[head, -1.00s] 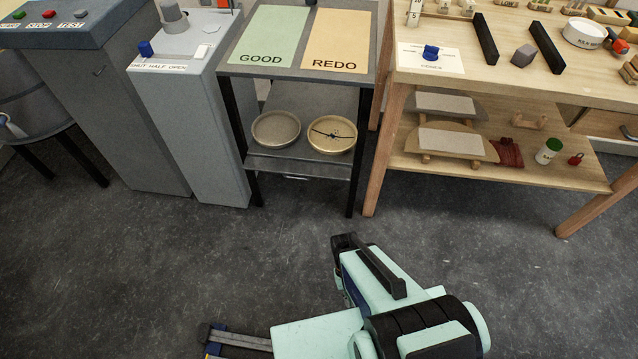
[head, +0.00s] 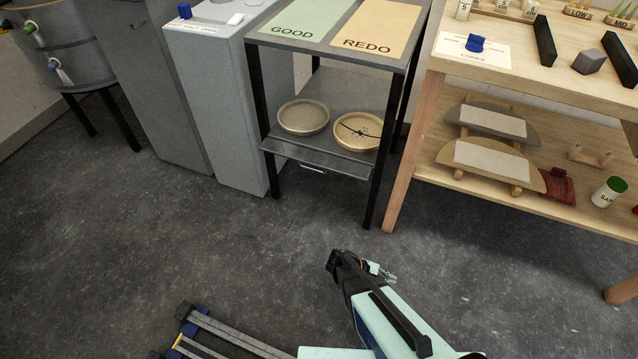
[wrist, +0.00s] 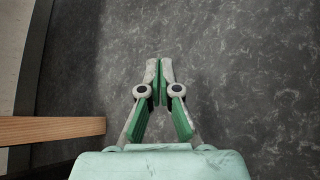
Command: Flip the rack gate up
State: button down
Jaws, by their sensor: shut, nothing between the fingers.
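I cannot pick out a part that is clearly the rack gate. The grey stand (head: 258,95) has a lower shelf with a flat grey front panel (head: 315,160) and a small pale handle (head: 313,170) under it; whether this is the gate I cannot tell. My gripper shows in the wrist view (wrist: 158,70) with its fingertips together, empty, over dark floor. In the head view my arm is at the bottom, well apart from the stand, and the fingers are hard to make out there.
Two round dishes (head: 304,117) (head: 357,131) sit on the stand's lower shelf. A wooden workbench (head: 520,85) stands at right, grey cabinets (head: 215,110) and a round tank (head: 62,55) at left. A wooden bar (wrist: 50,130) shows in the wrist view.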

aim_at(314, 163)
jog(key=w+a+r+n+t+h+b, duration=0.15)
jog(key=w+a+n+t+b, duration=0.3)
jog(key=w, duration=0.55)
jog(key=w+a+r+n+t+h+b, duration=0.15)
jog(key=w+a+n+t, duration=0.25)
jog(key=w+a+t, duration=0.45)
jog(key=w+a+r+n+t+y, duration=0.3)
jog(key=a+n+t, duration=0.3)
jog(key=a, duration=0.2)
jog(key=w+a+r+n+t+y+b, duration=0.1)
jog(key=w+a+r+n+t+y, duration=0.2)
jog(key=w+a+n+t, duration=0.2)
jog(key=a+n, duration=0.1)
jog(key=a, duration=0.1)
jog(key=shift+w+a+r+t+y, duration=0.2)
jog(key=shift+a+r+t+y, duration=0.1)
jog(key=shift+a+t, duration=0.1)
jog(key=shift+d+n, duration=0.1)
jog(key=shift+n, duration=0.15)
jog(key=w+d+r+b, duration=0.1)
jog(key=w+r+b, duration=0.2)
jog(key=r, duration=0.5)
jog(key=shift+w+r+b, duration=0.3)
jog(key=shift+w+b, duration=0.1)
jog(key=shift+b, duration=0.45)
